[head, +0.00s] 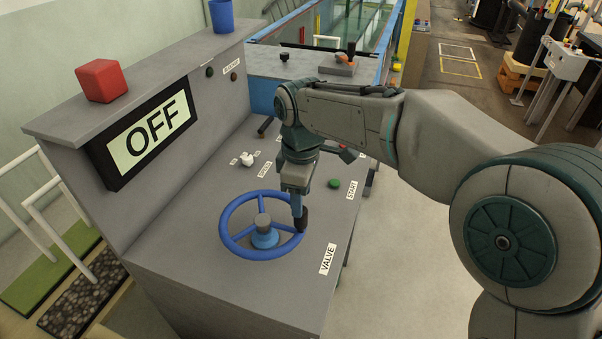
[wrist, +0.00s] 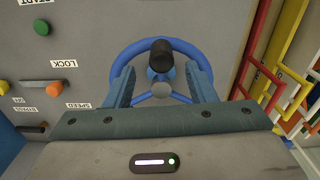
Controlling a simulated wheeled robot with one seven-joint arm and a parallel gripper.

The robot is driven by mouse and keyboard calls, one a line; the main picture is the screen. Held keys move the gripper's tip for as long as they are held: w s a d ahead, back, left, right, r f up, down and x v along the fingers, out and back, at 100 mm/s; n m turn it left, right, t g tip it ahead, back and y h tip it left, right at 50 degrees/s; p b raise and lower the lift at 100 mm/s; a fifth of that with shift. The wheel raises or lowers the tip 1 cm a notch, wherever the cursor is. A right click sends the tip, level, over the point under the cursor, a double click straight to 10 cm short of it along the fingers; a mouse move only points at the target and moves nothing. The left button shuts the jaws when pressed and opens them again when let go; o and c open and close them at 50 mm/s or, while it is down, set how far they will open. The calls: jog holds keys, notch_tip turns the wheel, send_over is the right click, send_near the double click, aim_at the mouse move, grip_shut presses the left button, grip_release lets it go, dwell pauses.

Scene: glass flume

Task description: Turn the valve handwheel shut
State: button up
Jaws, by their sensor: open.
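The blue valve handwheel (head: 230,241) lies flat on the sloping grey console, with a grey-topped hub at its centre. A dark upright grip (head: 302,220) stands at the right side of its rim. My gripper (head: 298,203) points down over that side, right at the grip. In the wrist view the handwheel's rim (wrist: 122,57) shows beyond my gripper (wrist: 160,75), whose two blue fingers are spread apart. The black grip (wrist: 160,50) appears in the gap between them. I cannot tell whether either finger touches it. The fingers hide part of the rim.
The console has a VALVE label (head: 327,259), a green START button (head: 334,183) and a white knob (head: 247,159) near the wheel. A display (head: 146,134) reads OFF, with a red block (head: 102,81) above it. Open floor lies right of the console.

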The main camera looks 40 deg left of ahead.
notch_tip(320, 180, up, 7)
jog(key=shift+f, duration=0.2)
dwell(0.3)
jog(key=w+d+m+t, duration=0.1)
jog(key=w+d+m, duration=0.25)
jog(key=d, duration=0.65)
jog(key=w+d+m, duration=0.2)
jog(key=d+m, duration=0.2)
jog(key=d, duration=0.5)
jog(key=w+d+m+t, duration=0.1)
jog(key=w+d+m, duration=0.25)
jog(key=d, duration=0.65)
jog(key=s+d+f+m, duration=0.2)
jog(key=s+d+m, duration=0.1)
jog(key=d, duration=0.3)
jog(key=s+d+f+m, duration=0.2)
jog(key=s+d+m, duration=0.1)
jog(key=d+m, duration=0.2)
jog(key=s+d+f+m+t, duration=0.1)
jog(key=s+d+m, duration=0.3)
jog(key=d, duration=0.4)
jog(key=shift+d+f, duration=0.4)
jog(key=shift+f, duration=0.25)
